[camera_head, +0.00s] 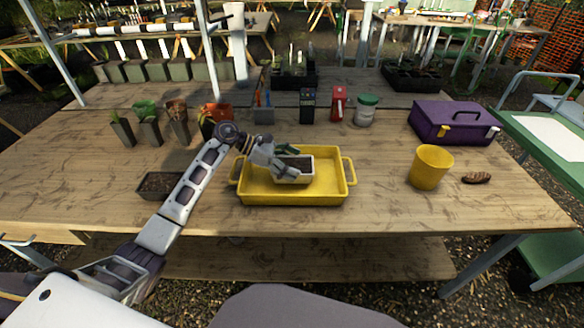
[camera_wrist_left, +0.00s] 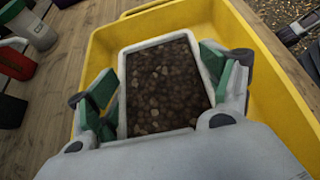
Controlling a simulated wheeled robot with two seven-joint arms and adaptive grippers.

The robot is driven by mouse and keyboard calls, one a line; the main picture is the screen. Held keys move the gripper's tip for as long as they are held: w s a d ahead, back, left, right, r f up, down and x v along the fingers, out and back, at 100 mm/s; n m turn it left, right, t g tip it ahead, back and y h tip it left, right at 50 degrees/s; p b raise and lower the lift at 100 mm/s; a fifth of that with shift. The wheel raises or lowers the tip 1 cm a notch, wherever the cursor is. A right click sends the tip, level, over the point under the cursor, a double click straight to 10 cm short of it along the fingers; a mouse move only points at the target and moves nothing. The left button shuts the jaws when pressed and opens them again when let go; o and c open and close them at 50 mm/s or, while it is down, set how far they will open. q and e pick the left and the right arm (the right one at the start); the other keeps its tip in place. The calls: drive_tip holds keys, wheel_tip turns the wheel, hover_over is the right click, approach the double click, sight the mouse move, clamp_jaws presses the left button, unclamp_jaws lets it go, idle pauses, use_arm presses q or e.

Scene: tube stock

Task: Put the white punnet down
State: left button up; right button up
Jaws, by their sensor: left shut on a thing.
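The white punnet (camera_head: 294,178) is filled with dark brown soil and sits inside, or just above, the yellow tray (camera_head: 330,196); I cannot tell whether it touches the tray floor. My left gripper (camera_head: 287,163) is shut on the punnet, with its fingers on two opposite sides. In the left wrist view the punnet (camera_wrist_left: 164,86) lies between the green-padded fingers of the left gripper (camera_wrist_left: 160,95), with the yellow tray (camera_wrist_left: 272,72) around it. My right gripper is not in view.
A grey soil-filled tray (camera_head: 160,185) lies left of the yellow tray. A yellow pot (camera_head: 430,167), a brown object (camera_head: 476,178) and a purple toolbox (camera_head: 453,122) stand to the right. A red can (camera_head: 338,104) and a green-lidded jar (camera_head: 365,110) stand behind.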

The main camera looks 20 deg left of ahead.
use_arm(q)
drive_tip(key=shift+f, duration=0.7)
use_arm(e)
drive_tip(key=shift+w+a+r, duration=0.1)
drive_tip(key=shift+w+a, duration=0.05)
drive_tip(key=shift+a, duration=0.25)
use_arm(q)
drive_tip(key=shift+f, duration=0.1)
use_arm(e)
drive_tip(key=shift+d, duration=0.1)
use_arm(q)
drive_tip(key=o, duration=1.1)
drive_tip(key=shift+o, duration=0.2)
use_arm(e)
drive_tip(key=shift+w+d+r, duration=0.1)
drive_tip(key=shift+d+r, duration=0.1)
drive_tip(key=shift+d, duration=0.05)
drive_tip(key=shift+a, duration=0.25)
